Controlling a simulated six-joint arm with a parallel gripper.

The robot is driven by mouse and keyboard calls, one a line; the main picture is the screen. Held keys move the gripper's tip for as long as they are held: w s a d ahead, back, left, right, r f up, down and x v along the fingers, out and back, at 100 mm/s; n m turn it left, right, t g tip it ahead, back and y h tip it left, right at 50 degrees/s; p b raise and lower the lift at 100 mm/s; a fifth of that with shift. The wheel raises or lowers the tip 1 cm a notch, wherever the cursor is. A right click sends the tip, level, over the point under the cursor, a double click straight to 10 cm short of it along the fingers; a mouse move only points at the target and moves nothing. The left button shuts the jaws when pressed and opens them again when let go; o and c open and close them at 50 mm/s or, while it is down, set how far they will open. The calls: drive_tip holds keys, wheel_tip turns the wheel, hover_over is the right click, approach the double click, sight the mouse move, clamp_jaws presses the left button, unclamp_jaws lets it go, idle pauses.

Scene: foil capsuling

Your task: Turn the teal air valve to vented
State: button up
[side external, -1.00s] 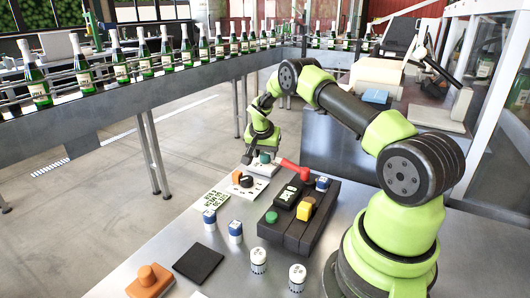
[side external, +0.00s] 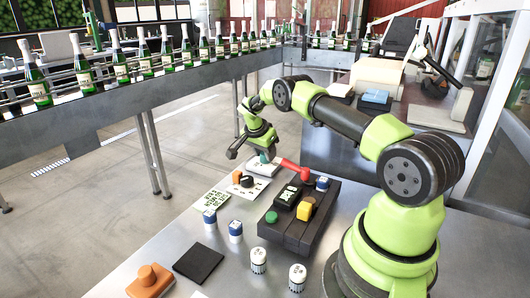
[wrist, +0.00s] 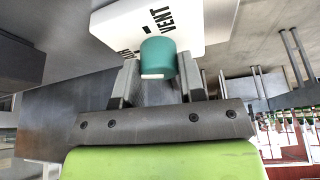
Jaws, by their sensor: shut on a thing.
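The teal air valve (wrist: 158,56) is a rounded knob on a white plate (wrist: 210,22) printed VENT, with a second word partly hidden by the knob and finger. A white mark shows on the knob's near edge, toward the gripper in the wrist view. My gripper (wrist: 160,78) is shut on the knob, one finger on each side. In the side external view my gripper (side external: 264,154) reaches down to the valve at the far end of the table, with the wrist tilted. The fingers mostly hide the valve there.
A red handle (side external: 294,170) lies close right of the valve. A black-knob plate (side external: 238,187) sits left. The table's left edge is close.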

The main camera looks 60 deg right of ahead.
drive_tip(key=shift+m+g, duration=0.5)
drive_tip(key=shift+m, duration=0.9)
drive_tip(key=o, duration=0.9)
drive_tip(key=shift+o, duration=0.2)
drive_tip(key=shift+r, duration=0.1)
drive_tip(key=v, duration=0.9)
drive_tip(key=shift+r, duration=0.4)
drive_tip(key=shift+w, duration=0.1)
